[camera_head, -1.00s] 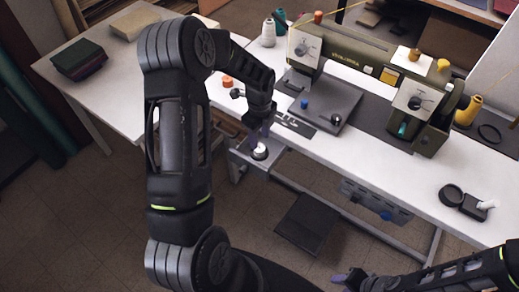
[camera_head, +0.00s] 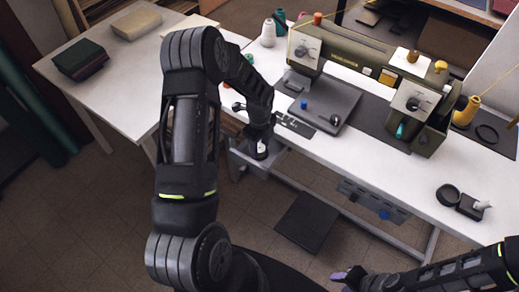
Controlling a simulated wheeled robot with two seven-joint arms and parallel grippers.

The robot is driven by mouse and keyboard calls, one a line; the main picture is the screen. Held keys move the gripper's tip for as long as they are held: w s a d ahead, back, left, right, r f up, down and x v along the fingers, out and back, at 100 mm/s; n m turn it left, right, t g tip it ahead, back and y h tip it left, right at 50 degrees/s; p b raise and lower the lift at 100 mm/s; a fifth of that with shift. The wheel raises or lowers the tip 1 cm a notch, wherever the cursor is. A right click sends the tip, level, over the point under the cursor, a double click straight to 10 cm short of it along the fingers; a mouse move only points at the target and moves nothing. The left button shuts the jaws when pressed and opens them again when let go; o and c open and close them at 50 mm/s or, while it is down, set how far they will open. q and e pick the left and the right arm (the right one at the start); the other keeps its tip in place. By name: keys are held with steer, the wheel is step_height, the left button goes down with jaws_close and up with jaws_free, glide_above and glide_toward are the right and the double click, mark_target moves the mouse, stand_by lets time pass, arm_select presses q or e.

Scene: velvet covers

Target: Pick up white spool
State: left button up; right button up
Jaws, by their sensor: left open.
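A small white spool (camera_head: 262,147) sits in the open drawer (camera_head: 238,158) below the table's front edge. My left gripper (camera_head: 260,150) reaches down into the drawer at the spool, with its dark fingers open around or beside it. The fingers and wrist hide much of the spool, and I cannot tell whether they touch it. A white cone of thread (camera_head: 268,34) also stands at the back of the table. My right gripper (camera_head: 347,278) is low at the bottom, away from the table; its jaw opening is unclear.
The white table (camera_head: 360,152) carries a green sewing machine (camera_head: 345,52). Folded dark cloths (camera_head: 80,60) lie at the left. A dark pedal plate (camera_head: 306,222) is below the table. Free floor lies left of the drawer.

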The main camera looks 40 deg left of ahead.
mark_target(260, 148)
arm_select(q)
steer(key=shift+c, duration=0.4)
jaws_close()
steer(key=shift+r, duration=0.1)
step_height(260, 148, up, 10)
steer(key=b, duration=0.1)
steer(key=shift+b, duration=0.35)
stand_by(0.5)
